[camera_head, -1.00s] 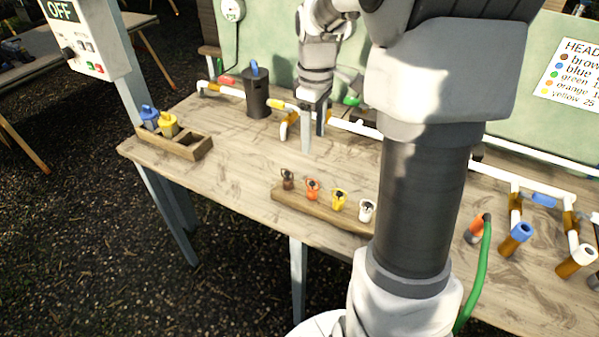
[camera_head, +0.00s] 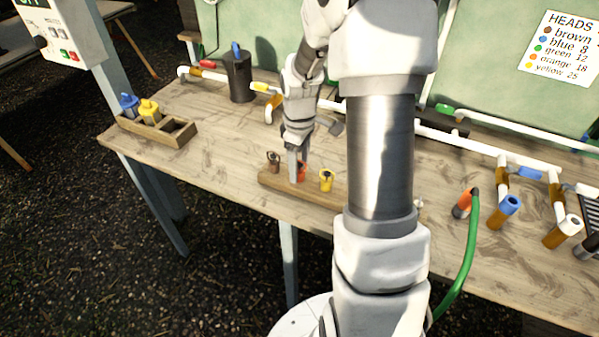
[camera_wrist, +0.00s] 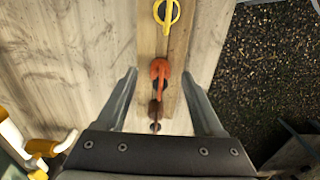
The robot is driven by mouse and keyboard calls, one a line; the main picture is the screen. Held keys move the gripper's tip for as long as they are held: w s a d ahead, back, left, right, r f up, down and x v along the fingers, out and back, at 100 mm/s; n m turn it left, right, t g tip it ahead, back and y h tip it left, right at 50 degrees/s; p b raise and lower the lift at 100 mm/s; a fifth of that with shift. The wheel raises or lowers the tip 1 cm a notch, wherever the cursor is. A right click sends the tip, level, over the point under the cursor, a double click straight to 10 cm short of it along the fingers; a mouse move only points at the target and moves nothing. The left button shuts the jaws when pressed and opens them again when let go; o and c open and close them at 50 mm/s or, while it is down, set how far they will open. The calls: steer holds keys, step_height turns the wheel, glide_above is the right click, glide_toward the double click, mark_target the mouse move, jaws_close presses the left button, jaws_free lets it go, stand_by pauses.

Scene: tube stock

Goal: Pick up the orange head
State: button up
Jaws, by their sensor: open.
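The orange head (camera_head: 301,171) stands on a wooden strip (camera_head: 268,181) on the workbench, between a brown head (camera_head: 273,162) and a yellow head (camera_head: 326,180). In the head view my gripper (camera_head: 298,172) is right at the orange head and partly hides it. In the wrist view my gripper (camera_wrist: 160,88) is open, one finger on each side of the orange head (camera_wrist: 159,70), with visible gaps to both. The brown head (camera_wrist: 155,110) is nearer the palm and the yellow head (camera_wrist: 167,14) is at the top edge.
A wooden box (camera_head: 183,139) with a blue head (camera_head: 129,104) and a yellow head in it is at left. A black canister (camera_head: 238,76) and white pipes (camera_head: 440,132) stand behind. A green hose (camera_head: 467,262) hangs at right. My arm hides part of the bench.

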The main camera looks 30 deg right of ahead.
steer(key=shift+f, duration=0.5)
jaws_close()
steer(key=shift+r, duration=0.1)
step_height(320, 180, up, 4)
steer(key=shift+w, duration=0.1)
steer(key=s+d+r, duration=0.7)
steer(key=d, duration=0.2)
steer(key=shift+d+p, duration=0.3)
steer(key=shift+p, duration=0.15)
